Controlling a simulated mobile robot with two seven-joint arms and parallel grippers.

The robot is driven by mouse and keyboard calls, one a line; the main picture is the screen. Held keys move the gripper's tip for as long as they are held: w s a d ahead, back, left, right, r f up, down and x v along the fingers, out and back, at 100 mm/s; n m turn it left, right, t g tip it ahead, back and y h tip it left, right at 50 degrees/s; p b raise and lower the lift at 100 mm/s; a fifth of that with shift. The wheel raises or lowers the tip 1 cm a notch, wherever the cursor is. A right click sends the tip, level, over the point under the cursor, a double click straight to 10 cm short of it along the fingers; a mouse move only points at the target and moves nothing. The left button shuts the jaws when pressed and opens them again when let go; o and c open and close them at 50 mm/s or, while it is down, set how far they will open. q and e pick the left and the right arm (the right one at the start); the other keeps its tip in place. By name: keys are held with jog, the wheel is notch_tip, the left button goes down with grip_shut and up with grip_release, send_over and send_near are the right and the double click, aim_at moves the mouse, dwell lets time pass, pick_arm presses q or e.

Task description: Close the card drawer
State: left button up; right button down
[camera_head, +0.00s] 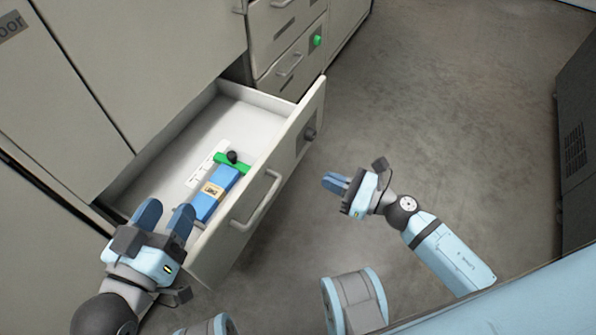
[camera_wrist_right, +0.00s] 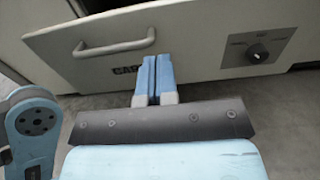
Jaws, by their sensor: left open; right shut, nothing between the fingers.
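The card drawer (camera_head: 312,110) is pulled well out of the cabinet and slants across the head view. Its front has a bar handle (camera_head: 257,200) and a dark knob (camera_head: 309,134); the handle (camera_wrist_right: 115,47) and knob (camera_wrist_right: 258,52) also show in the right wrist view. Inside lie a blue box (camera_head: 216,192), a white card (camera_head: 207,164) and a green piece (camera_head: 232,162) with a black ball. My left gripper (camera_head: 165,217) is open over the drawer's near end. My right gripper (camera_head: 334,183) is shut and empty, in front of the drawer front, apart from the handle.
Other closed drawers (camera_head: 287,62) stand beyond the open one, one with a green knob (camera_head: 317,40). A dark cabinet (camera_head: 577,130) stands at the right edge. The grey floor (camera_head: 450,110) between is clear.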

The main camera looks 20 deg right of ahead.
aim_at(271, 155)
jog(key=x, duration=1.3)
jog(key=shift+w+a+b, duration=0.1)
jog(key=shift+b, duration=0.2)
pick_arm(q)
jog(key=shift+f+g, duration=0.3)
jog(key=shift+f, duration=0.25)
